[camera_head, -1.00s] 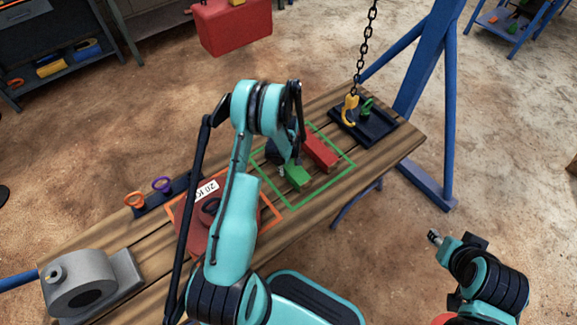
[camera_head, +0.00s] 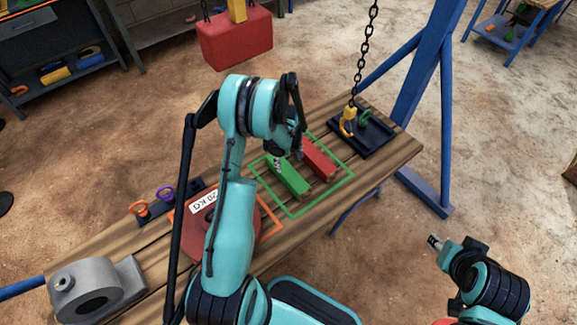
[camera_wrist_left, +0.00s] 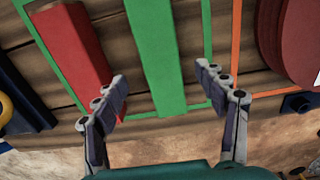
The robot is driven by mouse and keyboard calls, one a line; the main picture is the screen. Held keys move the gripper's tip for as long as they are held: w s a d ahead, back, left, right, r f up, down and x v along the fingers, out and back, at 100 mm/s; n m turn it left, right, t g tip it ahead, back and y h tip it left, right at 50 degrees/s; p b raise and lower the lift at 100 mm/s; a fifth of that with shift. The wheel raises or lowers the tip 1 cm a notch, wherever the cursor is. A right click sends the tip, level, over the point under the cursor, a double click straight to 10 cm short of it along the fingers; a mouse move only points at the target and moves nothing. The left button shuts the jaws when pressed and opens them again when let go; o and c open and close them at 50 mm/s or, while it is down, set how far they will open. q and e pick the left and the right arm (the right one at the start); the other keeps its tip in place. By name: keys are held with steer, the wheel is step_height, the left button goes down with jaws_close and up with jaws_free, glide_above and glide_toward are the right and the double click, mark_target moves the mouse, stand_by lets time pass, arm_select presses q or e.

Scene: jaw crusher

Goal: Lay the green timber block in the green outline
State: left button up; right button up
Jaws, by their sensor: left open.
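The green timber block (camera_head: 290,178) lies flat on the wooden table inside the green outline (camera_head: 329,194), beside the red block (camera_head: 319,160), with a gap between the two. In the left wrist view the green block (camera_wrist_left: 153,50) runs between my open fingers, and the red block (camera_wrist_left: 75,60) lies to its left. My left gripper (camera_head: 287,158) is open just above the green block's far end; its fingertips (camera_wrist_left: 160,92) stand apart from the block's sides. My right arm shows at the lower right, its gripper (camera_head: 434,241) small and away from the table.
A red 20 KG weight (camera_head: 199,225) sits in an orange outline to the left. A grey metal part (camera_head: 92,290) stands at the table's left end. A black tray (camera_head: 374,140) with a green shackle and a yellow hook on a chain (camera_head: 348,120) is at the right.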

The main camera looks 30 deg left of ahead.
arm_select(q)
step_height(320, 180, up, 2)
steer(key=s+d+r+m+t, duration=0.1)
steer(key=d+r+m+t, duration=0.2)
steer(key=r, duration=0.9)
steer(key=s+d+r+m+t, duration=0.2)
steer(key=s+d+r+m, duration=0.3)
steer(key=s, duration=0.4)
steer(key=s+d+r+m+t, duration=0.2)
steer(key=s+d+r+m, duration=0.3)
steer(key=s+d+r, duration=0.2)
step_height(320, 180, up, 2)
steer(key=shift+s+d+r+m, duration=0.2)
steer(key=shift+s+d+m, duration=0.1)
steer(key=shift+s, duration=0.65)
